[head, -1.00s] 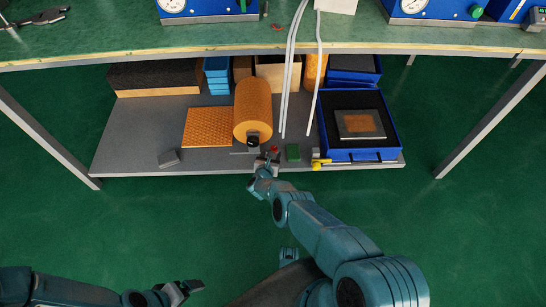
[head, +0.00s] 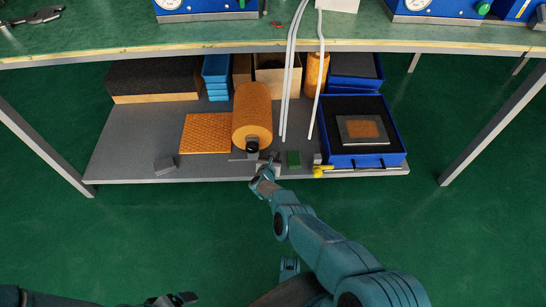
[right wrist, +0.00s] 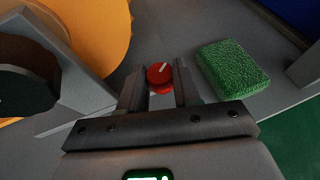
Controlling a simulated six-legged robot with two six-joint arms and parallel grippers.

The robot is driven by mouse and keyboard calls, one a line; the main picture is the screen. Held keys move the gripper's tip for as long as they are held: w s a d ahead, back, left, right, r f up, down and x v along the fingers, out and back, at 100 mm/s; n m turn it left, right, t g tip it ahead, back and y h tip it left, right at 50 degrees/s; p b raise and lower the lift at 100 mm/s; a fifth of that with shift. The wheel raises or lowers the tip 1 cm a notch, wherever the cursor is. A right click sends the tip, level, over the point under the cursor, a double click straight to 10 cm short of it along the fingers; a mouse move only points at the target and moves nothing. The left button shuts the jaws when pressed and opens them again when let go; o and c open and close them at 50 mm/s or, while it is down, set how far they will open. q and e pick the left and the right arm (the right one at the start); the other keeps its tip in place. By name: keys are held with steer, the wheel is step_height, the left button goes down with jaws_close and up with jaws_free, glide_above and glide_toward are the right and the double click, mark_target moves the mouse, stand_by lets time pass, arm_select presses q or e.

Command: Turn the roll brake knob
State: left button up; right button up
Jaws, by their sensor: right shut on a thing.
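The roll brake knob (right wrist: 160,76) is red with a white pointer line and shows in the right wrist view between the two fingers. My right gripper (right wrist: 160,88) is shut on it, one finger on each side. In the head view my right gripper (head: 267,164) is at the shelf's front, just right of the orange roll's (head: 252,112) dark end, and hides the knob. My left gripper (head: 176,299) is at the bottom edge, far from the shelf; its jaw gap is unclear.
A green pad (head: 293,159) lies close to the right of the knob. A blue tray (head: 362,160) and a yellow-handled tool (head: 322,171) are further right. A textured orange sheet (head: 206,133) and a grey block (head: 164,165) lie left. White cables (head: 290,90) hang behind.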

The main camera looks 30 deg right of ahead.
steer(key=shift+d+r+n+t+y+p, duration=0.15)
steer(key=shift+r+n+t+y+p, duration=0.15)
steer(key=shift+p, duration=0.3)
steer(key=shift+s+n+t+y+p, duration=0.1)
steer(key=shift+n+t+y+p, duration=0.2)
steer(key=shift+n+p, duration=0.15)
steer(key=shift+d+f+n+t+y+p, duration=0.15)
steer(key=shift+n+t+y+p, duration=0.4)
steer(key=shift+n+y, duration=0.45)
steer(key=shift+n+t+y, duration=0.45)
steer(key=shift+n+y, duration=0.1)
steer(key=shift+y, duration=0.05)
steer(key=shift+f, duration=0.1)
steer(key=o, duration=1.1)
steer(key=shift+s, duration=0.1)
steer(key=shift+c, duration=0.2)
